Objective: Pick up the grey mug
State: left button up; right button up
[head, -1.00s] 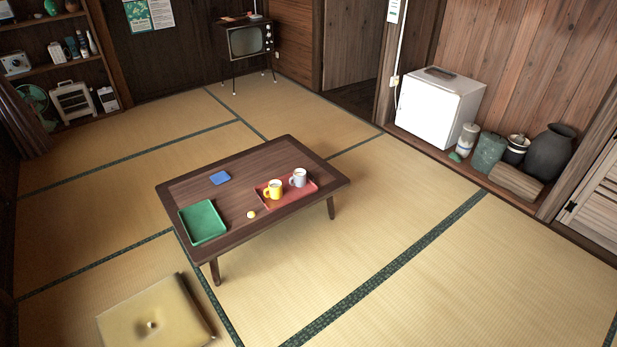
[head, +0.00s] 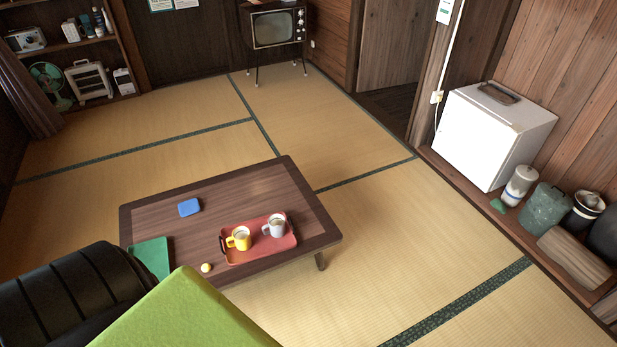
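The grey mug (head: 276,226) stands upright on the right half of a red tray (head: 262,251) on the low wooden table (head: 262,185). It looks filled with something pale. A yellow mug (head: 241,239) stands just to its left on the same tray, with a small gap or contact that I cannot tell apart. Neither of my grippers shows in the head view.
On the table are a blue flat item (head: 189,207), a small yellow ball (head: 206,267) and a green tray (head: 151,256), partly hidden by my arm. A white fridge (head: 480,138) and several pots stand along the right wall. Tatami right of the table is clear.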

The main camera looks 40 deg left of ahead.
aim_at(276, 225)
jog(key=i+l+u, duration=0.1)
jog(key=i+u, duration=0.25)
jog(key=i, duration=0.25)
jog(key=i+l+u, duration=0.35)
jog(key=i, duration=0.2)
jog(key=i+l+u, duration=0.35)
jog(key=i, duration=0.2)
